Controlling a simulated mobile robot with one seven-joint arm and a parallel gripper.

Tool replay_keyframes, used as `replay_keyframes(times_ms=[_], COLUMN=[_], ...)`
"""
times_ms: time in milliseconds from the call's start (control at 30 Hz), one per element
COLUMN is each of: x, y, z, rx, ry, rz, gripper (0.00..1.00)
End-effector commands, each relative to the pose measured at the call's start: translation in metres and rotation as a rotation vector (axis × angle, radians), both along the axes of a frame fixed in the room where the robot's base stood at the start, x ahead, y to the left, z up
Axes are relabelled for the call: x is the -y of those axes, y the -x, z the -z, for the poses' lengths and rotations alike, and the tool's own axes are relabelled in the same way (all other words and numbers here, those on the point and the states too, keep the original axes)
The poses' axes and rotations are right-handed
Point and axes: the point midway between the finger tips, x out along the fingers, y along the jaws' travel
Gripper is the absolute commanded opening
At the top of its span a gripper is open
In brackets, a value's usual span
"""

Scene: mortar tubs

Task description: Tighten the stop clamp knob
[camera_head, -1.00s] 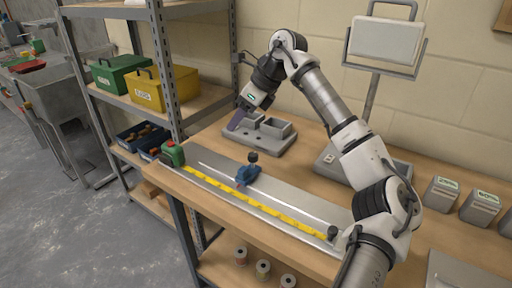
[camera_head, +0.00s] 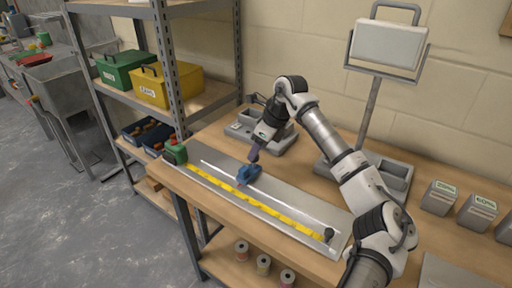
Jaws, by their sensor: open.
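The stop clamp (camera_head: 248,175) is a small blue block on the grey metal plate (camera_head: 290,198), beside the yellow measuring tape (camera_head: 262,205). Its dark knob stood on top in the earlier frame; now my gripper (camera_head: 254,154) is at that spot and hides it. My gripper points down over the clamp, with its purple-grey fingers open. Whether the fingers are around the knob or touching it, I cannot tell at this size.
A green tape case (camera_head: 174,152) sits at the tape's left end and a dark knob (camera_head: 329,234) at the right end. A lamp (camera_head: 386,44) on a stand rises at the back. Steel shelving (camera_head: 172,60) borders the bench's left side.

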Motion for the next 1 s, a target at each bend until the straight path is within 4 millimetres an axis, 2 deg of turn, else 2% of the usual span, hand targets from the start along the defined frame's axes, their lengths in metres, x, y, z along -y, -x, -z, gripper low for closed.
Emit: replay_keyframes(times_ms=[200, 467, 833, 1000], x=[-0.006, -0.006, -0.006, -0.006], y=[-0.002, -0.002, -0.002, -0.002], z=[0.015, 0.016, 0.016, 0.017], rx=[0.000, 0.001, 0.001, 0.001], ry=[-0.001, 0.000, 0.000, 0.000], rz=[0.000, 0.000, 0.000, 0.009], gripper=[0.48, 0.48, 0.04, 0.04])
